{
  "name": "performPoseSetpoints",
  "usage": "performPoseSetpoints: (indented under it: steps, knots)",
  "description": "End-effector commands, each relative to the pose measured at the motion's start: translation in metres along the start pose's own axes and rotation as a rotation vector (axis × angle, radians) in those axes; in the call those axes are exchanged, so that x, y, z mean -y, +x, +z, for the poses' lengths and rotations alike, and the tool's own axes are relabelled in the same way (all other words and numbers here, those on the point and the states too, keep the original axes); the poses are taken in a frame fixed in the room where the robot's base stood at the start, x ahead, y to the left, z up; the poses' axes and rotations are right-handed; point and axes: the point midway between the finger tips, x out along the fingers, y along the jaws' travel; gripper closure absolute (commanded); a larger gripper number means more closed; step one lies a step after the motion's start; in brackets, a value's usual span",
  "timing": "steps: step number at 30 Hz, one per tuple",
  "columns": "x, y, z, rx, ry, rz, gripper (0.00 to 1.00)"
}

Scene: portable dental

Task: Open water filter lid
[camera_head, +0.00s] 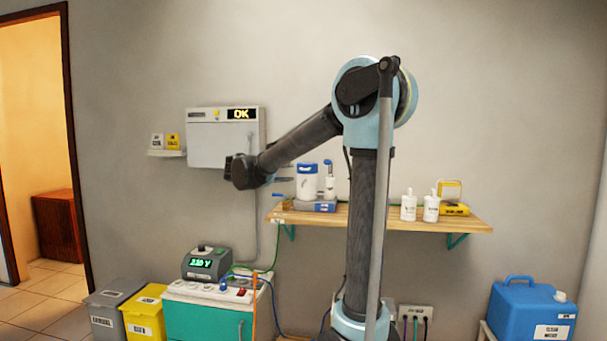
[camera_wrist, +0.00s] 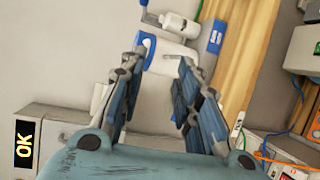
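A white container with a blue lid, likely the water filter, (camera_head: 307,186) stands upright on the wooden shelf in the head view. Its blue lid (camera_head: 308,168) looks closed. In the sideways wrist view, the container (camera_wrist: 172,58) shows beyond and between my fingertips, partly hidden by them, with its blue lid (camera_wrist: 147,43) toward the left finger. My gripper (camera_wrist: 162,66) is open and empty. In the head view my gripper (camera_head: 284,174) points right, just left of the container; I cannot tell whether it touches.
A white wall unit reading OK (camera_head: 210,140) hangs left of my gripper. Two white bottles (camera_head: 420,208) stand farther right. A green-fronted cabinet (camera_head: 205,320) is below.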

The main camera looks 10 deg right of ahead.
Motion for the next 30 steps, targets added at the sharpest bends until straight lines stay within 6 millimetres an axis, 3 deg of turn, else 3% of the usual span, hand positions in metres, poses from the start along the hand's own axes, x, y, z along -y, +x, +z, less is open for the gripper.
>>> performPoseSetpoints:
  steps: [4, 11, 30]
  knots:
    - [-0.010, -0.004, -0.018, -0.011, -0.019, 0.044, 0.70]
    - [-0.013, 0.013, -0.020, -0.010, -0.022, 0.051, 0.70]
    - [-0.018, 0.124, -0.020, -0.009, -0.021, 0.050, 0.70]
